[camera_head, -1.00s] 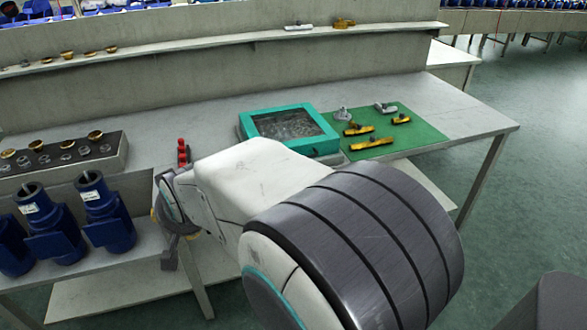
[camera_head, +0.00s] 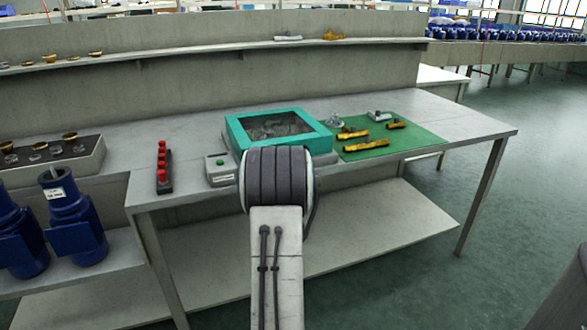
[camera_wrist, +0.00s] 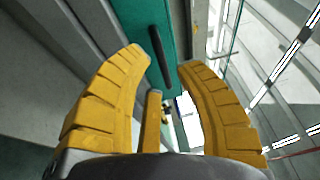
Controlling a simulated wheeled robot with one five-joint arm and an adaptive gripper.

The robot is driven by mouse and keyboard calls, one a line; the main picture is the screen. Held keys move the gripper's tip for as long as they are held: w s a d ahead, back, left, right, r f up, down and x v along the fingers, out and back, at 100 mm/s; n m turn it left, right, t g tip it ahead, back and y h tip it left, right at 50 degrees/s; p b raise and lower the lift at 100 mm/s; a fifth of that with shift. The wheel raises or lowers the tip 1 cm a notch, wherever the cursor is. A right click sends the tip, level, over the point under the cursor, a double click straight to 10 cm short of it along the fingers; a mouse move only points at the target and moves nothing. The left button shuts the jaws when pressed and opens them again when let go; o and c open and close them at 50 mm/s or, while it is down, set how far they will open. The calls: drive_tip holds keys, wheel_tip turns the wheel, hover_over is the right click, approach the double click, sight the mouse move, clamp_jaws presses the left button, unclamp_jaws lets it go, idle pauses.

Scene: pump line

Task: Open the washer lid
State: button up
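The washer is a low box on the table, and its lid (camera_head: 240,133) is a teal frame around a clear pane. The lid lies flat and shut, with grey shapes visible through the pane. My arm stands in front of the washer's near edge and hides part of it and my gripper in the head view. In the wrist view, my gripper (camera_wrist: 162,64) has its yellow fingers spread apart and empty. A dark bar handle (camera_wrist: 161,55) on a teal strip (camera_wrist: 172,18) shows between and beyond the fingertips. Whether the fingers touch it I cannot tell.
A green mat (camera_head: 409,140) with yellow and grey fittings lies right. Blue pumps (camera_head: 72,213) stand at the left. The table's right end (camera_head: 470,128) is clear.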

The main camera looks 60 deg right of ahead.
drive_tip(key=shift+m+h, duration=0.6)
drive_tip(key=shift+m, duration=0.2)
drive_tip(key=shift+w+d+b, duration=0.1)
drive_tip(key=shift+w+d, duration=0.1)
drive_tip(key=shift+d, duration=1.15)
drive_tip(key=shift+w+d+b, duration=0.1)
drive_tip(key=shift+w+d, duration=0.05)
drive_tip(key=shift+d, duration=1.15)
drive_tip(key=shift+w+d+b, duration=0.1)
drive_tip(key=shift+w+d, duration=0.1)
drive_tip(key=shift+d, duration=1.15)
drive_tip(key=shift+r, duration=0.1)
clamp_jaws()
